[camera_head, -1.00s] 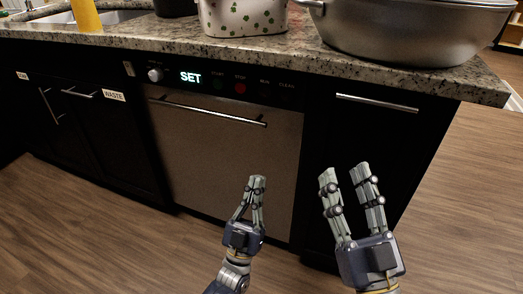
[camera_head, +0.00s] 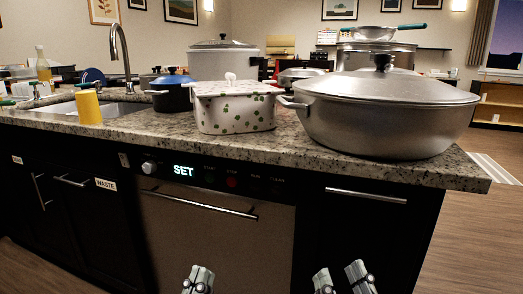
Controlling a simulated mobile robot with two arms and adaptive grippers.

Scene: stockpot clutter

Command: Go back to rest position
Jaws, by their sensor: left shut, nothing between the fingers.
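My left gripper (camera_head: 198,279) shows at the bottom edge, in front of the dishwasher. Its fingertips are together and hold nothing. My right gripper (camera_head: 341,278) shows at the bottom edge, further right, in front of the dark cabinet. Its two fingers are apart, with nothing between them. Only the fingertips of both grippers show; the rest of them is below the picture. Both are below the counter and touch nothing that I can see.
The granite counter (camera_head: 160,128) holds a large lidded pan (camera_head: 385,118), a white pot with green spots (camera_head: 235,112), a blue-lidded pot (camera_head: 172,97) and a yellow cup (camera_head: 89,107). Below are the dishwasher (camera_head: 215,237) and dark cabinets (camera_head: 370,235). Wooden floor (camera_head: 480,230) is clear at the right.

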